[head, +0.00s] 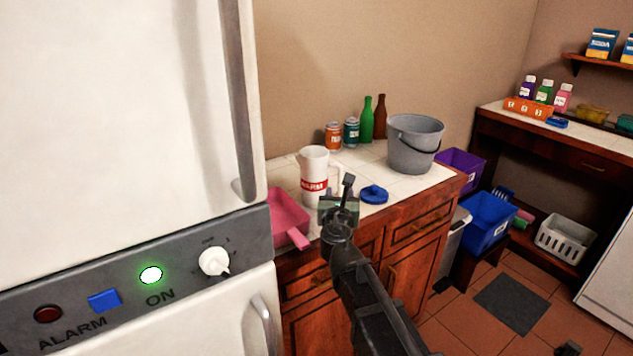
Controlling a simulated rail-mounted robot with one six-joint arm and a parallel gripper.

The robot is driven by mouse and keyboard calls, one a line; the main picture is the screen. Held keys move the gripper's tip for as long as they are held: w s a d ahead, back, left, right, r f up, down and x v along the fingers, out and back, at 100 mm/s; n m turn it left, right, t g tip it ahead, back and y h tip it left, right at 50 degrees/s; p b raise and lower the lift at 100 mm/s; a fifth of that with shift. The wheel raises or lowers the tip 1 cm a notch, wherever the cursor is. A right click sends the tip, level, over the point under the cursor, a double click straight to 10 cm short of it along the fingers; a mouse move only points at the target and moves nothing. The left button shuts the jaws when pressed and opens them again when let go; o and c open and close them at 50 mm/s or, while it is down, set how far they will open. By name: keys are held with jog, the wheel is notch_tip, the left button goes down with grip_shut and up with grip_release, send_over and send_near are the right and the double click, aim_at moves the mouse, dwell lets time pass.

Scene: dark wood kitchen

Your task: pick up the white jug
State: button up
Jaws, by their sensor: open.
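The white jug (314,168) stands upright on the tiled counter in the head view. It has a red label band with white letters, and its handle is on the right side. My gripper (345,188) is open at the jug's right, in front of the counter's back part and close to the handle. Part of the jug's lower right side is hidden by my gripper. I cannot tell whether the gripper touches the jug or whether the handle lies between its fingers.
A pink pan (287,214) lies left of the jug. A blue lid (374,194) and a grey bucket (415,146) are to the right. Cans (333,136) and bottles (367,120) stand behind. A white fridge (120,100) blocks the left side.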

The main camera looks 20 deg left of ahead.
aim_at(340, 178)
jog(key=w, duration=0.3)
jog(key=w+a, duration=0.1)
jog(key=w, duration=0.2)
jog(key=w+a, duration=0.1)
jog(key=w, duration=0.2)
jog(key=shift+w, duration=0.35)
jog(key=shift+c, duration=0.4)
grip_shut()
